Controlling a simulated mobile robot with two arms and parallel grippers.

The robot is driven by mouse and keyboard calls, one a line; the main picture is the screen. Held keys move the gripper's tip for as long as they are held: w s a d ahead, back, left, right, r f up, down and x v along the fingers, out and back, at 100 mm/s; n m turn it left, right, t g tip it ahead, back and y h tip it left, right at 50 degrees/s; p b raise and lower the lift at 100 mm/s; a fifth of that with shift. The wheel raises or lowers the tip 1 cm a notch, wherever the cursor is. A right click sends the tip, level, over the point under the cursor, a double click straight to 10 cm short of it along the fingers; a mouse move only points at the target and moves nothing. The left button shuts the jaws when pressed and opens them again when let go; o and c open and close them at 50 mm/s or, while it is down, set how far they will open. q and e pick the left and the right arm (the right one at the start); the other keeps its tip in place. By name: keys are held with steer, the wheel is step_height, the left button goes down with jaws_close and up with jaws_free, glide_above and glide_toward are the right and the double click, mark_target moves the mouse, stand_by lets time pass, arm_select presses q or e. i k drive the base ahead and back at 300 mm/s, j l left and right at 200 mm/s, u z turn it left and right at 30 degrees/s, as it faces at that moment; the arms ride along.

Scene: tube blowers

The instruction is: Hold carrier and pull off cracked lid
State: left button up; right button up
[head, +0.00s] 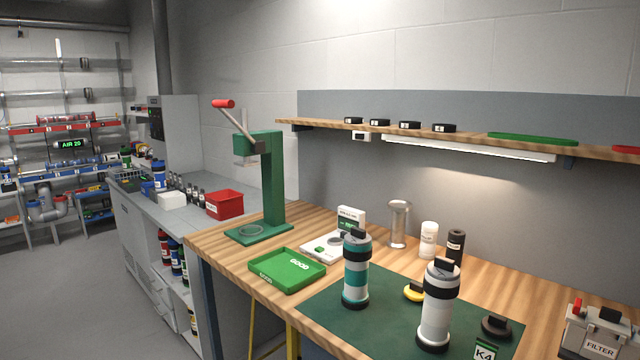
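Two upright carriers stand on a dark green mat (385,330) on the wooden bench. One carrier (356,272) is teal and white with black bands; its black-topped lid (357,235) is on. The other carrier (437,308), nearer and to the right, is white and grey with black bands; its dark-topped lid (445,266) is on. I cannot make out a crack on either lid. A yellow round piece (413,292) lies between the carriers, and a dark round piece (496,327) lies to the right. Neither of my grippers is in view.
A green GOOD tray (287,283) and a green lever press (268,185) stand at left. A white scale-like device (325,246), metal cylinder (398,222), white bottle (429,240) and black bottle (455,246) stand behind. A grey FILTER box (597,335) is at right. A shelf (470,136) hangs above.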

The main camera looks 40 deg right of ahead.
mark_target(357, 237)
steer(key=i+j+z, duration=0.1)
steer(key=i+z, duration=0.25)
steer(key=i+j+z, duration=0.3)
steer(key=i, duration=0.2)
steer(key=i+l, duration=0.05)
steer(key=l, duration=0.05)
